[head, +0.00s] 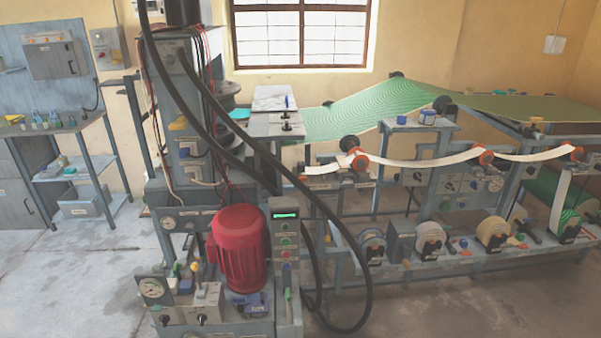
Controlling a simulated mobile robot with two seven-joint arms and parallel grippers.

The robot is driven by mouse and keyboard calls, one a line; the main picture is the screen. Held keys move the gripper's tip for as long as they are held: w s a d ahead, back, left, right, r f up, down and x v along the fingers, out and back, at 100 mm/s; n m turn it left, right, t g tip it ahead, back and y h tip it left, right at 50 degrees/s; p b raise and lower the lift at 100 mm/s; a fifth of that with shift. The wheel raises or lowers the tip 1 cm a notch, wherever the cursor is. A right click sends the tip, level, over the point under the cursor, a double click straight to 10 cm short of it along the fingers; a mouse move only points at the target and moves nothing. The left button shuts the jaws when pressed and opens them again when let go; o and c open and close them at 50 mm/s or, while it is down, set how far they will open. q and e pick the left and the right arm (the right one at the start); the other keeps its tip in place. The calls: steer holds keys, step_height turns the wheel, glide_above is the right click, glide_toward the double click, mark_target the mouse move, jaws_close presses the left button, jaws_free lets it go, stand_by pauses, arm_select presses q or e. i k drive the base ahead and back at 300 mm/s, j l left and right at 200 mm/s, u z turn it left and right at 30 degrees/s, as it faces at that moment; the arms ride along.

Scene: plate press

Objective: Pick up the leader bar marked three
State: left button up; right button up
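I cannot make out a leader bar marked three; any markings are too small to read. A long machine fills the right half of the head view, with a green patterned sheet (365,110) stretched over its top. A white strip (430,162) runs below the sheet over orange rollers (484,157). Several reels with dark hubs sit along the machine's lower shelf, among them a blue-rimmed reel (371,246) and a tan reel (494,234). Neither of my grippers is in view.
A press with a red motor (239,248) and a control box (285,230) stands in front. Black hoses (345,228) loop down beside it. A workbench (58,130) with small bottles is at the left. Bare floor (90,270) lies front left, and also front right.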

mark_target(300, 167)
steer(key=u, duration=0.45)
steer(key=i+l+u, duration=0.2)
steer(key=l+u, duration=0.15)
steer(key=i+l+u, duration=0.15)
steer(key=l+u, duration=0.25)
steer(key=i+l+u, duration=0.1)
steer(key=l, duration=0.35)
steer(key=i+l+u, duration=0.1)
steer(key=l, duration=0.4)
